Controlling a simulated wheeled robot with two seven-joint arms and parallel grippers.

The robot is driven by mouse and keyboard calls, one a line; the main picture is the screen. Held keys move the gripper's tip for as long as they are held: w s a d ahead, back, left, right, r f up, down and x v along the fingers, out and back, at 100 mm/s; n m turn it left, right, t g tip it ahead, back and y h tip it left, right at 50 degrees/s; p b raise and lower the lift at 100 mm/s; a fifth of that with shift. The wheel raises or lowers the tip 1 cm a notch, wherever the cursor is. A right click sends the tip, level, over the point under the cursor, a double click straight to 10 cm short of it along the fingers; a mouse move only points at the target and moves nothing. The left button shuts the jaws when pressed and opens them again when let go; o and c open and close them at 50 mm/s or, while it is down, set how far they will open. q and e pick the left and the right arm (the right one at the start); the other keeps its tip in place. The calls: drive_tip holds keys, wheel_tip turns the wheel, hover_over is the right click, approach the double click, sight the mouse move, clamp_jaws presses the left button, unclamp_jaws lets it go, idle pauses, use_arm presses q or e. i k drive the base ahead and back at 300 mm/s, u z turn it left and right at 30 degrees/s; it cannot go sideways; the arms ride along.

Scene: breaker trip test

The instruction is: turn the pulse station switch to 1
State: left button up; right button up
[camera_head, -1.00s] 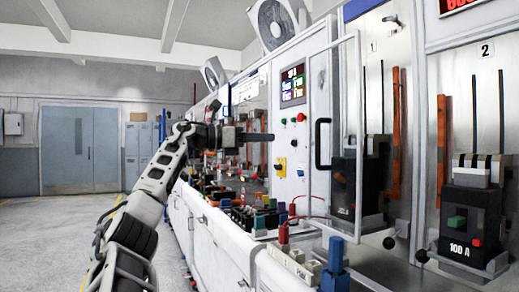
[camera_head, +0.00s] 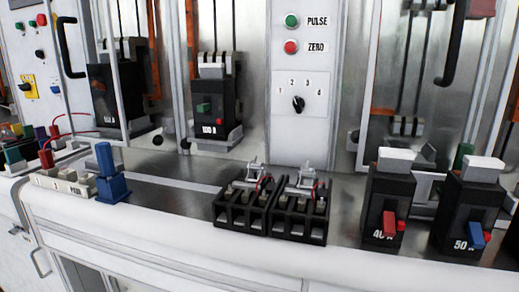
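The pulse station switch is a black rotary knob (camera_head: 298,104) on a white plate marked 1, 2, 3, 4 (camera_head: 316,92). It sits on the grey panel (camera_head: 286,145) in the upper middle of the head view, below a green PULSE button (camera_head: 292,20) and a red ZERO button (camera_head: 291,47). The knob is too small to tell for certain which number it points to. Neither of my grippers shows in the head view now.
Black terminal blocks (camera_head: 243,212) stand on the bench below the panel. Breakers marked 40 A (camera_head: 388,190) and 50 A (camera_head: 468,205) stand at right. A 100 A breaker (camera_head: 215,100) sits in the bay left of the panel. A blue block (camera_head: 112,186) stands at left.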

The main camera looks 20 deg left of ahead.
sight(298, 103)
drive_tip(key=k, duration=0.85)
